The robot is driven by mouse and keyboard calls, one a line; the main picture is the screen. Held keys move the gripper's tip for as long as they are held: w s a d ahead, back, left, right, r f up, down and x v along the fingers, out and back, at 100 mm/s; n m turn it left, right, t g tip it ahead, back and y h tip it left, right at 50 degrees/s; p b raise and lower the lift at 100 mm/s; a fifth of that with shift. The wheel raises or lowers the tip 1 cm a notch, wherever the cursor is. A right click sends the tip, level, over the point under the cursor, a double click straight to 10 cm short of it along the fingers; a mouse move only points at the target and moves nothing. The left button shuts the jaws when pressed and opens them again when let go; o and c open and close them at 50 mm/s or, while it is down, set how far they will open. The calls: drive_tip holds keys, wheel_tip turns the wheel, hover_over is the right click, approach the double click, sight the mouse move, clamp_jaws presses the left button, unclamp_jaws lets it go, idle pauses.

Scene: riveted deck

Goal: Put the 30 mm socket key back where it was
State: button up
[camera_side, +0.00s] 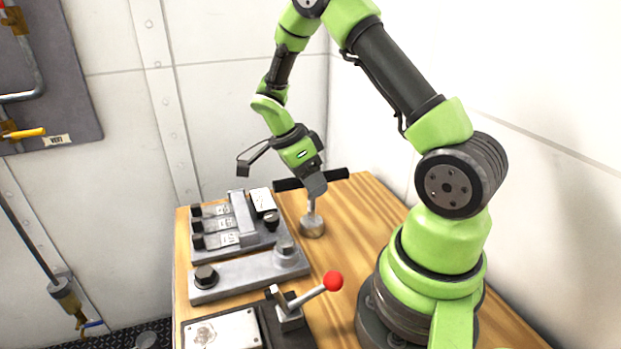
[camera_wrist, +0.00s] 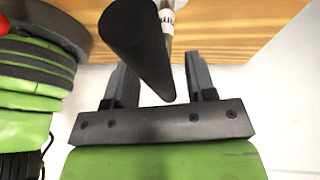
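The socket key has a black T-bar handle (camera_side: 334,175), a thin steel shaft and a round metal socket (camera_side: 312,227). It stands upright at the wooden bench, right of the grey fixtures; its size marking is unreadable. My gripper (camera_side: 315,188) is at the middle of the handle, pointing down. In the wrist view the handle (camera_wrist: 135,45) runs away from the camera between my gripper's fingers (camera_wrist: 160,70), with the shaft (camera_wrist: 168,30) beyond. The fingers are spread, with a gap between handle and right finger. The left finger is partly hidden.
A grey plate with two bolt heads (camera_side: 240,276) lies left of the key. Behind it is a block with labelled slots (camera_side: 230,245). A red-knobbed lever (camera_side: 322,286) stands in front. The bench right of the socket is bare; a white wall stands behind.

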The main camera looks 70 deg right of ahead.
drive_tip(key=v, duration=1.2)
drive_tip(key=s+a+r+n+t+y, duration=0.2)
drive_tip(key=s+a+r+n+t, duration=0.3)
drive_tip(key=n, duration=0.6)
drive_tip(key=s+a+r+n+t+y, duration=0.2)
drive_tip(key=s+a+r+n+t, duration=0.2)
drive_tip(key=n, duration=0.7)
drive_tip(key=shift+s+a+r+n+t, duration=0.35)
drive_tip(key=shift+s+a+t, duration=0.95)
drive_tip(key=shift+s+a, duration=1.35)
drive_tip(key=shift+w+a, duration=0.15)
drive_tip(key=shift+w, duration=0.1)
